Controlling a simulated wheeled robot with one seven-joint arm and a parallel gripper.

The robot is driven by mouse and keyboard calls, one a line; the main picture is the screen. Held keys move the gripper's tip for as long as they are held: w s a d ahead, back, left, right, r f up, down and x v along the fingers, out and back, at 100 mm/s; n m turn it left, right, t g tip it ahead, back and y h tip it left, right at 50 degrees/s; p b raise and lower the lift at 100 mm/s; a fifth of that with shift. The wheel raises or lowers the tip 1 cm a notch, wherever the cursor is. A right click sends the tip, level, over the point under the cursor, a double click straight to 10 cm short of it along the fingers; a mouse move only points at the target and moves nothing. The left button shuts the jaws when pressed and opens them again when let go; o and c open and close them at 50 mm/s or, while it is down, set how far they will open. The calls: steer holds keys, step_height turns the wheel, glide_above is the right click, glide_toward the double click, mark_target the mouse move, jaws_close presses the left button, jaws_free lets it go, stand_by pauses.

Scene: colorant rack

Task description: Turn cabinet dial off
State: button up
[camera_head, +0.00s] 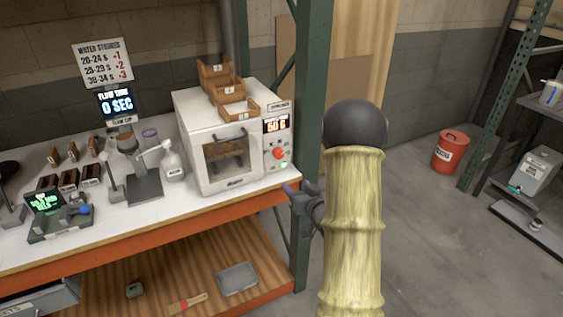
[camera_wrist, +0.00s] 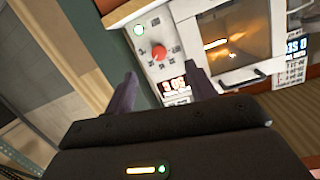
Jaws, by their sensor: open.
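The white cabinet (camera_head: 202,118) stands on the bench and has a windowed door and a control panel on its right side. Its red dial (camera_head: 279,153) sits on that panel below a lit display (camera_head: 276,124) and above a green light (camera_head: 284,165). The dial also shows in the wrist view (camera_wrist: 158,53), where the image is rotated. My gripper (camera_head: 290,190) is in front of the bench edge, below and to the right of the dial. In the wrist view its two fingers (camera_wrist: 165,85) are apart with nothing between them, and they do not touch the dial.
Small wooden trays (camera_head: 239,107) sit on top of the cabinet. A clear bottle (camera_head: 173,165) and a stand (camera_head: 145,188) are to its left on the white bench (camera_head: 120,245). A green post (camera_head: 310,90) rises at right. A red bin (camera_head: 450,152) stands on the floor.

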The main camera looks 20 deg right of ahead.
mark_target(280, 156)
steer(key=shift+s+d+f+m+t, duration=0.15)
steer(key=shift+s+d+t, duration=0.1)
steer(key=shift+d+t, duration=0.3)
steer(key=shift+s+d+m+t, duration=0.15)
steer(key=shift+s+d+t, duration=0.05)
steer(key=shift+d+t, duration=0.35)
steer(key=shift+w, duration=0.15)
steer(key=w+p, duration=0.3)
steer(key=w, duration=1.4)
steer(key=shift+w+a, duration=0.1)
steer(key=c, duration=1)
